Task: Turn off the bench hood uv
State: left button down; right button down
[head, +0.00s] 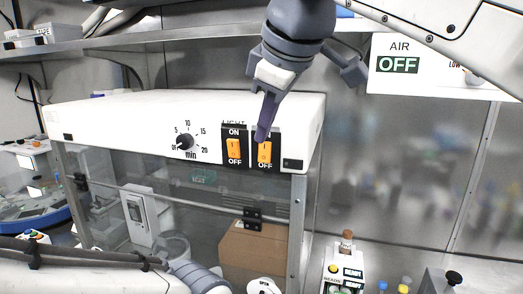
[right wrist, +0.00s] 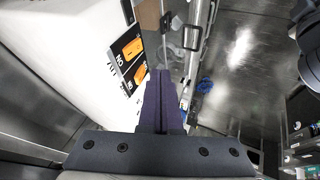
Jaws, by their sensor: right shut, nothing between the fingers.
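The bench hood (head: 110,112) is a white box with a dial and two orange rocker switches on its front. The left switch (head: 233,148) has ON above, OFF below and part of the word LIGHT over it. The right switch (head: 264,153) has OFF below; my right gripper hides its upper label. I cannot tell which way either rocker is tipped. My right gripper (head: 262,138) comes from above, purple fingers shut and empty, tips at the top of the right switch; contact is unclear. The fingers also show in the right wrist view (right wrist: 163,80) beside the orange switches. My left gripper is not in view.
A timer dial (head: 185,142) sits left of the switches. A white AIR OFF panel (head: 440,68) hangs at the upper right. A cardboard box (head: 250,255) stands behind the hood's clear front. A shelf (head: 120,40) runs above the hood.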

aim_at(263, 149)
jog(key=w+f+p, duration=0.1)
jog(key=w+f, duration=0.2)
jog(key=w+f+p, duration=0.1)
jog(key=w+f, duration=0.2)
jog(key=w, duration=0.1)
jog(key=shift+a, duration=0.1)
jog(key=shift+w+f, duration=0.1)
